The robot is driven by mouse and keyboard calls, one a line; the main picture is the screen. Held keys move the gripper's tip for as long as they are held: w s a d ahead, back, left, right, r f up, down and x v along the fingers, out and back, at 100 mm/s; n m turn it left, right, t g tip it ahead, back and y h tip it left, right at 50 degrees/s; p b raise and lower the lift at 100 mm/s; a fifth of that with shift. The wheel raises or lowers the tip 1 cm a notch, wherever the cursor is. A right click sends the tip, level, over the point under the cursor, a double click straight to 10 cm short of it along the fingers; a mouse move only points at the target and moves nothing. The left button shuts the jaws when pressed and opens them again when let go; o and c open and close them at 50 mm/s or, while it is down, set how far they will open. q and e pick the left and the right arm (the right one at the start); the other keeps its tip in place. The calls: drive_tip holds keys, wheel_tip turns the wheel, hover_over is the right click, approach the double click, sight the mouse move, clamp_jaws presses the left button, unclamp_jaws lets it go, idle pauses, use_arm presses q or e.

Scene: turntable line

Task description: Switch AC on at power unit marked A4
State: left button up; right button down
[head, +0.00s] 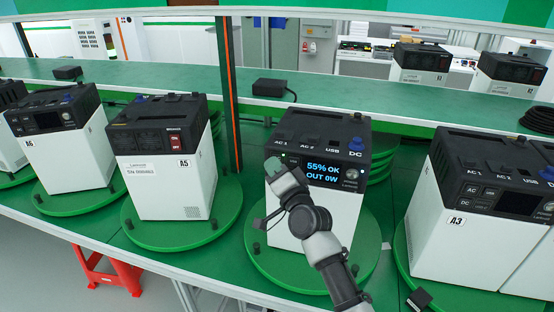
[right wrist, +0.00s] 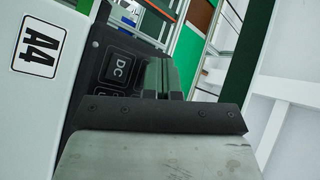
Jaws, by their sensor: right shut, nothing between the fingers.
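The power unit marked A4 (head: 330,155) stands on a round green turntable plate in the middle of the head view. Its lit display (head: 323,172) reads 55% OK, OUT 0W. Its top carries AC 1, AC 2, USB and DC labels. My right gripper (head: 274,167) is shut and empty at the left of its front panel, covering the button area and the A4 label there. In the right wrist view the A4 label (right wrist: 39,46) and the DC button (right wrist: 117,68) show beside the fingers (right wrist: 160,75); the AC button is hidden. Whether the fingers touch the panel cannot be told. My left gripper is not in view.
Unit A3 (head: 475,210) stands to the right, units A5 (head: 160,160) and A6 (head: 60,135) to the left, each on a green plate. A dark post (head: 229,95) rises behind, between A5 and A4. A black adapter (head: 273,88) lies on the shelf behind.

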drive_tip(key=shift+s+a+p, duration=0.25)
drive_tip(key=shift+s+p, duration=0.35)
drive_tip(key=shift+s, duration=0.15)
drive_tip(key=s+p, duration=0.1)
drive_tip(key=s+a+p, duration=0.1)
drive_tip(key=s, duration=0.1)
drive_tip(key=s+p, duration=0.1)
drive_tip(key=shift+s+a, duration=0.25)
drive_tip(key=shift+s, duration=0.1)
idle(0.6)
